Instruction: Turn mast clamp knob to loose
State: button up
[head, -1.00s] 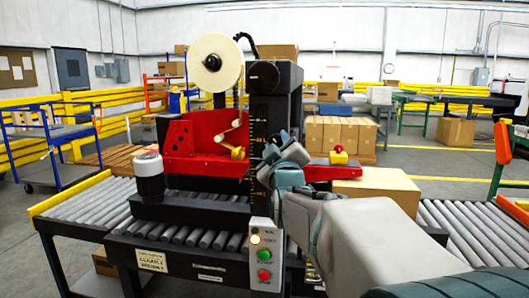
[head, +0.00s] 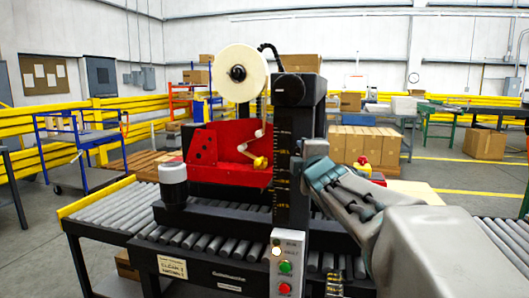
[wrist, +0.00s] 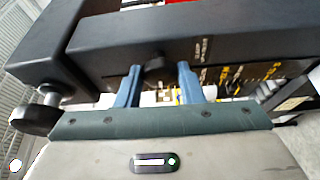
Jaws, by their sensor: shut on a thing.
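The black mast (head: 297,150) of the machine stands upright in the head view, with a yellow scale on its face. My gripper (head: 306,160) is against the mast's right side there, and its fingertips are hard to make out. In the wrist view my gripper (wrist: 158,72) has its two blue fingers on either side of a small dark round knob (wrist: 153,66) on the black mast housing. The fingers are shut on this knob. Its far part is hidden, and I cannot read its turn position. The knob is not visible in the head view.
Another black knob on a silver shaft (wrist: 38,114) sticks out at the left in the wrist view. The red guard (head: 225,155), tape roll (head: 242,73) and roller conveyor (head: 110,210) lie left of the mast.

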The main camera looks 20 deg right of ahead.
jog(key=shift+n, duration=0.3)
dwell(0.4)
jog(key=o, duration=0.9)
jog(key=shift+o, duration=0.2)
